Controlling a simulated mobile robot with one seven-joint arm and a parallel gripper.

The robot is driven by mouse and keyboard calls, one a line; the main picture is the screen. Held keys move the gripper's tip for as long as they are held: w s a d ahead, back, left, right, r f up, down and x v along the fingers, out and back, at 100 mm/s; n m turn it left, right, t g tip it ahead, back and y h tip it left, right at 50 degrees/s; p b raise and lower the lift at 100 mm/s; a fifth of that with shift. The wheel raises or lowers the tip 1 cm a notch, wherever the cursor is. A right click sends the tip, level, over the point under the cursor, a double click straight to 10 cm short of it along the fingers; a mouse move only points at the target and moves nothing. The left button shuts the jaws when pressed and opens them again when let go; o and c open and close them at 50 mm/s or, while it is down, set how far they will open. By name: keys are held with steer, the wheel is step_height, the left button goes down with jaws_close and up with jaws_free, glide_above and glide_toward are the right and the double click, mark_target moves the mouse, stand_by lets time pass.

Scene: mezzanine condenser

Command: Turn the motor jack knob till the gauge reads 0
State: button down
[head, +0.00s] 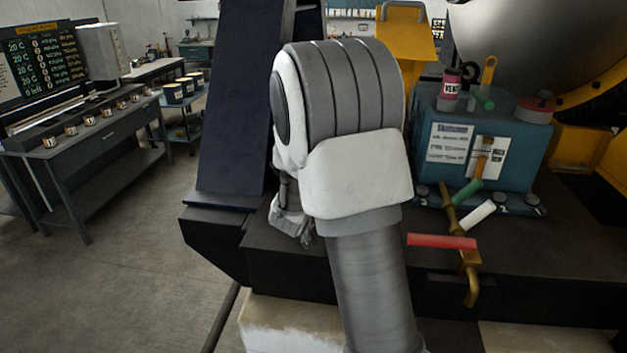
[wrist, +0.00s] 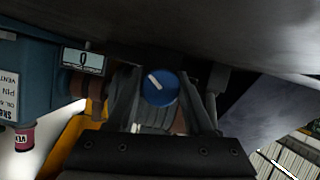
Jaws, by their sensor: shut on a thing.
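The motor jack knob (wrist: 159,87) is a round blue knob with a white pointer line, in the middle of the wrist view. My gripper (wrist: 168,92) has one finger on each side of it and is shut on it. The pointer line slants toward the upper left in that view. The gauge (wrist: 84,60) is a small pale display in a dark frame, up and left of the knob, and it shows 0. In the head view my arm hides the knob and the gauge.
A teal box (head: 478,140) with labels and a VENT bottle (head: 450,88) stands right of my arm. Red (head: 441,241), white and green handles stick out in front of it. A large grey drum (head: 535,45) overhangs at upper right. Open floor (head: 140,270) lies left.

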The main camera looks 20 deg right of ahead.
steer(key=shift+w+r+n+h+p, duration=0.15)
steer(key=shift+n+h+p, duration=0.2)
steer(key=shift+p, duration=0.25)
steer(key=shift+c, duration=1.5)
jaws_free()
steer(key=shift+s, duration=0.2)
steer(key=v, duration=1.7)
steer(key=shift+a+r, duration=0.1)
